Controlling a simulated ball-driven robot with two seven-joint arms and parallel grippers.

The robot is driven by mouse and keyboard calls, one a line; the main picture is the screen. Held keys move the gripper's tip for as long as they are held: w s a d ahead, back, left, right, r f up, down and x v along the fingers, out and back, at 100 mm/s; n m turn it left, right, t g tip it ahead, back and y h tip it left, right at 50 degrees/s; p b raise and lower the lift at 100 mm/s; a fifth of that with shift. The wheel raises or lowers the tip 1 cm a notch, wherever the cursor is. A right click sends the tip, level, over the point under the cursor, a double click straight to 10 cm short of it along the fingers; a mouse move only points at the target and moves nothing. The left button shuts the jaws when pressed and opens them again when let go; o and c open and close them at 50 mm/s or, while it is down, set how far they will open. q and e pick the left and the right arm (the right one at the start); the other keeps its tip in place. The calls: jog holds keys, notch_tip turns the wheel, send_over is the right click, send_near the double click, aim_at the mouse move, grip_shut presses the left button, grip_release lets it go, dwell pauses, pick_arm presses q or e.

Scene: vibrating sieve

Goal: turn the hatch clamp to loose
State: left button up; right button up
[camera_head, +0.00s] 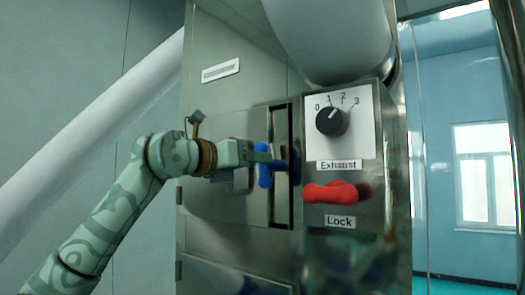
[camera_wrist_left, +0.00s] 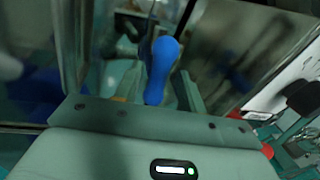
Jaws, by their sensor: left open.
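The blue handle (camera_head: 264,177) that seems to be the hatch clamp stands near the edge of the steel hatch (camera_head: 222,128) in the head view. It looks upright there. In the left wrist view the blue handle (camera_wrist_left: 160,70) lies between the fingers, its rounded end up and its lower part hidden by the gripper body. My left gripper (camera_head: 258,156) is open, reaching in from the left at the handle. I cannot tell whether a finger touches it. My right gripper is not in view.
Right of the hatch are a black Exhaust knob (camera_head: 332,121) on a white dial plate (camera_head: 362,140) and a red Lock handle (camera_head: 331,193) lying roughly level. A large pipe (camera_head: 335,40) hangs above. The steel panel is reflective. A window (camera_head: 482,175) is at the far right.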

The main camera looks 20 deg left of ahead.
pick_arm(q)
jog(key=shift+p+x, duration=0.4)
jog(key=shift+x, duration=0.75)
jog(key=shift+w+d, duration=0.25)
jog(key=shift+w, duration=0.1)
jog(key=shift+s+a, duration=0.1)
grip_shut()
jog(key=shift+r+m+p, duration=0.15)
jog(key=shift+m+p, duration=0.2)
jog(key=shift+m, duration=0.55)
grip_release()
